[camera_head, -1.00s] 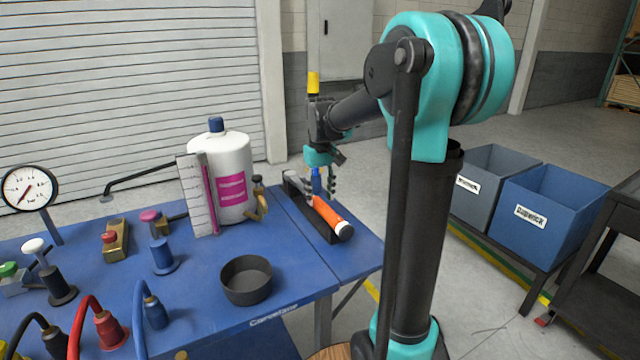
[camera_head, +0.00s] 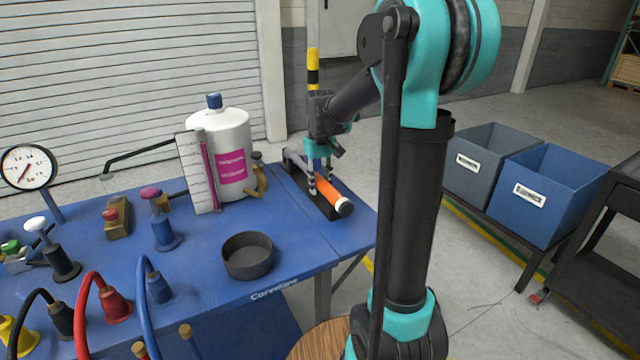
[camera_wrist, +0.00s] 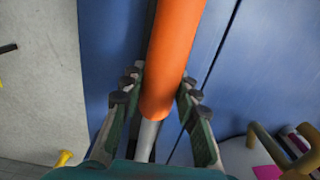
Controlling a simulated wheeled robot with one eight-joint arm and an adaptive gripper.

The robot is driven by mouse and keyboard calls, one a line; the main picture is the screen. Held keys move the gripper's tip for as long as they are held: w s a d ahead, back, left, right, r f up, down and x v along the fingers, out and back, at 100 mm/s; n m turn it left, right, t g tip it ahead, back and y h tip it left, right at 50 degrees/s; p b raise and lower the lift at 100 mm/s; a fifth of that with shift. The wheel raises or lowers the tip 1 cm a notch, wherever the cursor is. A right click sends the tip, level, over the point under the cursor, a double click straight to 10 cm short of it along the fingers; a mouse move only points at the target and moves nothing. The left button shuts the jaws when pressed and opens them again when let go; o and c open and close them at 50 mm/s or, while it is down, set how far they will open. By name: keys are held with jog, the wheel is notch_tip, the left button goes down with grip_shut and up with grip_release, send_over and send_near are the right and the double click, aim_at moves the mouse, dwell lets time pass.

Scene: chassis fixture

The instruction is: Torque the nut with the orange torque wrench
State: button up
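The orange torque wrench (camera_head: 328,187) lies in a dark cradle (camera_head: 325,207) on the right part of the blue table. The fingers are open; whether one touches the handle is unclear. I cannot make out the nut in either view.
A white bottle (camera_head: 232,140) and a ruled board (camera_head: 190,165) stand left of the wrench. A dark round bowl (camera_head: 247,262) sits near the front edge. Plugs, hoses and a gauge (camera_head: 30,167) fill the left side. Grey (camera_head: 482,175) and blue bins (camera_head: 550,215) stand right.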

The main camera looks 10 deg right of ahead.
grip_shut()
jog(key=shift+r, duration=3.55)
